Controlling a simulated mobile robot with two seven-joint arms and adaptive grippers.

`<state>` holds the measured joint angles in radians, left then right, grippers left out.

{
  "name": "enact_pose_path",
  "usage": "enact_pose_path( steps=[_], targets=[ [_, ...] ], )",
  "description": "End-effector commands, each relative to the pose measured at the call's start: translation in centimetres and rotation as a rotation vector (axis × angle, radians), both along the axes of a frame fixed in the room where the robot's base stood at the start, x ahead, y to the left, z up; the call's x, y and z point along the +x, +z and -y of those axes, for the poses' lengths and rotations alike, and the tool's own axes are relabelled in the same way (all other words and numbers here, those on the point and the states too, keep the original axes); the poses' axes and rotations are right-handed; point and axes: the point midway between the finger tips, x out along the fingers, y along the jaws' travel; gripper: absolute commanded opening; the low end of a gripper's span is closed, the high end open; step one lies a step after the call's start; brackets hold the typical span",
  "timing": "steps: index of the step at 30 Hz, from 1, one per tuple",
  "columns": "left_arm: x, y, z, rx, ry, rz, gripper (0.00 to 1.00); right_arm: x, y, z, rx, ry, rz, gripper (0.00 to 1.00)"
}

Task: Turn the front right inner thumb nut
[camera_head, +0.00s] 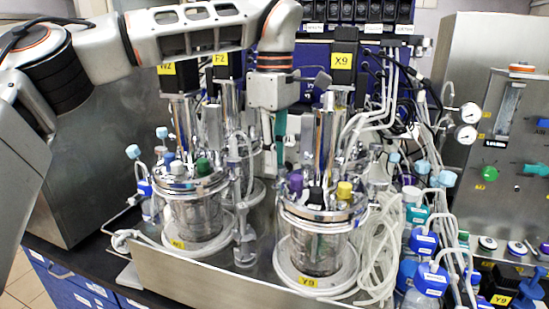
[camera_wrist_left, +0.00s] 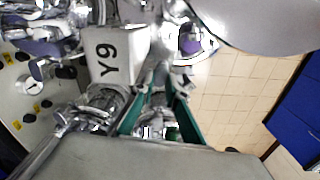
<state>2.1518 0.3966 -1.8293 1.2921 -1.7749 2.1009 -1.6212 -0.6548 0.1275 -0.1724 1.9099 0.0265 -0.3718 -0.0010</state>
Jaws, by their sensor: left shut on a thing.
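The front right vessel (camera_head: 318,250), tagged Y9, is a glass and steel bioreactor with a shiny metal head plate (camera_head: 322,209). My left gripper (camera_head: 280,138) reaches down from above at the inner, left side of this vessel. In the wrist view its teal fingers (camera_wrist_left: 158,98) close around a small metal part near the middle, which looks like the thumb nut. The fingers and the parts around them hide most of the nut, and its turn angle cannot be told. In the head view the nut is not clear. My right gripper is not in view.
The front left vessel (camera_head: 195,215) stands to the left. A yellow cap (camera_head: 344,190) and a purple cap (camera_head: 295,181) rise from the Y9 head plate. Looped clear tubes (camera_head: 385,245) and blue-capped bottles (camera_head: 425,242) crowd the right side.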

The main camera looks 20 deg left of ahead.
Motion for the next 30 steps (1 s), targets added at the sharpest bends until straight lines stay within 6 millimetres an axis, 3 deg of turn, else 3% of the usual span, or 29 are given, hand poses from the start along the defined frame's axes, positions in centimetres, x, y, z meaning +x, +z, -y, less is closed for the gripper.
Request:
enact_pose_path(
  steps=[16, 17, 18, 30],
  targets=[
    [0.01, -0.02, 0.01, 0.0, -0.034, 0.0, 0.0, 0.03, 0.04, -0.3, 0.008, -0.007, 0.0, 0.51],
    [0.01, -0.02, 0.01, 0.0, -0.033, 0.0, 0.19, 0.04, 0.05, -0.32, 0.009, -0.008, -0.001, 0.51],
    [0.01, -0.02, 0.01, 0.0, -0.033, 0.0, 0.29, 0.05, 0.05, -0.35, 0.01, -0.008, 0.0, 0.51],
    [0.04, 0.26, 0.02, 0.0, -0.032, 0.001, 0.31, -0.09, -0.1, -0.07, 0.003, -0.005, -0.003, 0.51]
  ],
)
